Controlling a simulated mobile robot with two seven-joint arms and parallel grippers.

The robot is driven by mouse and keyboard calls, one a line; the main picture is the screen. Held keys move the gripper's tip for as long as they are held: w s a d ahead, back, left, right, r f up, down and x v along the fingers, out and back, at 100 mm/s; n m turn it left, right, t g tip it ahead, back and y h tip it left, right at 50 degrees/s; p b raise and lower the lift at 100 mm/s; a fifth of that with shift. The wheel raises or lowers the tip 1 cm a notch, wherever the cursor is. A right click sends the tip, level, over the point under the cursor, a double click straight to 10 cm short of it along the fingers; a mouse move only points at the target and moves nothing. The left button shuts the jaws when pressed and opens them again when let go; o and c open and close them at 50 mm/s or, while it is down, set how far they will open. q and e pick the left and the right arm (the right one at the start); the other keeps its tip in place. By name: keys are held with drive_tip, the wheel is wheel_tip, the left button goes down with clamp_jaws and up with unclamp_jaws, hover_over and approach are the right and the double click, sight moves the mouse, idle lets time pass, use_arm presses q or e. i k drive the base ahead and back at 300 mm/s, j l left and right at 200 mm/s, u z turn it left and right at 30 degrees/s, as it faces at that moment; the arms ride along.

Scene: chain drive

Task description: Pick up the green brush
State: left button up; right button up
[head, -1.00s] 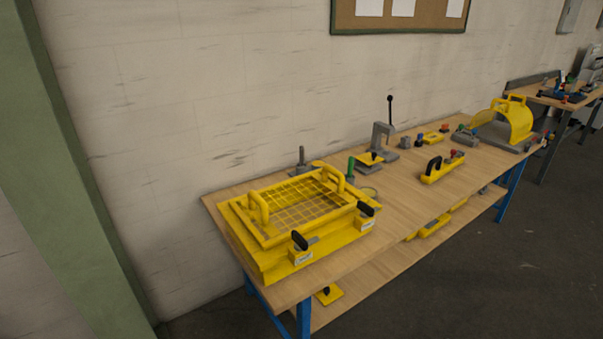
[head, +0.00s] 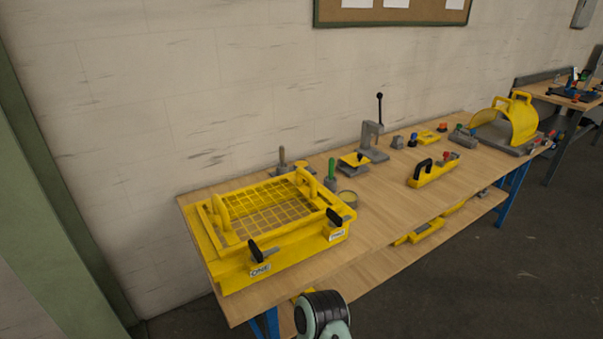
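The green brush (head: 331,169) stands upright behind the right rear corner of the yellow guard box, with its green handle pointing up. Neither gripper shows in the head view; only a dark and pale-green part of one of my arms shows at the bottom edge, in front of the bench.
The yellow box with a mesh lid (head: 270,212) and black clamps fills the near end of the wooden bench (head: 385,212). A yellow block with a black handle (head: 432,172) is to the right. Bare wood lies between.

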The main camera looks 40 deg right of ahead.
sight(330, 161)
drive_tip(key=k+l+u, duration=0.2)
drive_tip(key=l, duration=0.15)
drive_tip(key=l+u, duration=0.25)
drive_tip(key=k+l+u, duration=0.2)
drive_tip(key=l, duration=0.15)
drive_tip(key=k+l+u, duration=0.1)
drive_tip(key=l, duration=0.25)
drive_tip(key=k+l+u, duration=0.2)
drive_tip(key=k+l, duration=0.2)
drive_tip(key=l, duration=0.2)
